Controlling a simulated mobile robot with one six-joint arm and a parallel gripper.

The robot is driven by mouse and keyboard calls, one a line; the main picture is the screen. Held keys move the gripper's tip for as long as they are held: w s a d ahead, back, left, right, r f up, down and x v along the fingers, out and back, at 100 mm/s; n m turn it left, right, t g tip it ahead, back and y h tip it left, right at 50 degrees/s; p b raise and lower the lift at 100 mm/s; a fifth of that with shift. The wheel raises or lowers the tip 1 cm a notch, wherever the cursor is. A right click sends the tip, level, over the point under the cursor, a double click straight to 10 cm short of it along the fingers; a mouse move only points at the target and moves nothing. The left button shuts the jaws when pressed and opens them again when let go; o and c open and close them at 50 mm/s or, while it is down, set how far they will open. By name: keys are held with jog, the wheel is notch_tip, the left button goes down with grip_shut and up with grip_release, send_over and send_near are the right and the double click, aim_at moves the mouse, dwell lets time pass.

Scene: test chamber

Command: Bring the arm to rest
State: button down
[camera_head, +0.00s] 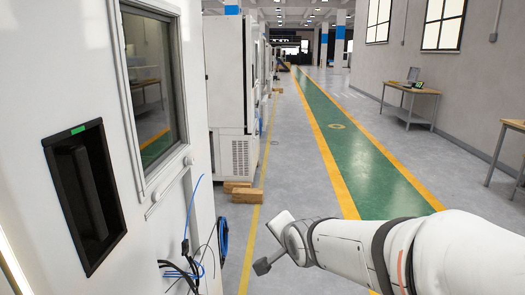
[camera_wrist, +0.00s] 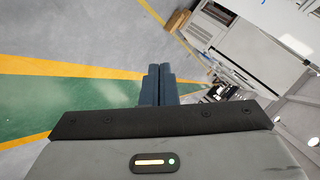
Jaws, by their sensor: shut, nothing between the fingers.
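My gripper (camera_wrist: 158,88) shows in the wrist view with its two dark fingers close together, shut and empty. In the head view my white arm reaches in from the lower right. Its end (camera_head: 262,266) is over the floor, to the right of the white chamber (camera_head: 165,205) and apart from it. The wrist view is turned on its side and shows floor and white cabinets beyond the fingers.
The chamber at left has a window (camera_head: 152,80) and a dark recessed handle (camera_head: 85,195). Blue and black cables (camera_head: 190,265) hang at its lower edge. Wooden blocks (camera_head: 246,195) lie beyond. A green walkway (camera_head: 350,150) runs clear down the hall; tables (camera_head: 412,90) stand along the right wall.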

jog(key=s+d+f+n+g, duration=0.1)
jog(key=s+d+n+g, duration=0.1)
jog(key=s, duration=0.4)
jog(key=s+d+f+n+g+h, duration=0.1)
jog(key=s+d+f+n+g, duration=0.1)
jog(key=s, duration=0.5)
jog(key=s+d+f+n+g+h, duration=0.1)
jog(key=s+d+n+g, duration=0.2)
jog(key=s+d+n, duration=0.2)
jog(key=shift+s+d+f, duration=0.25)
jog(key=shift+s+d, duration=0.6)
jog(key=shift+s, duration=0.35)
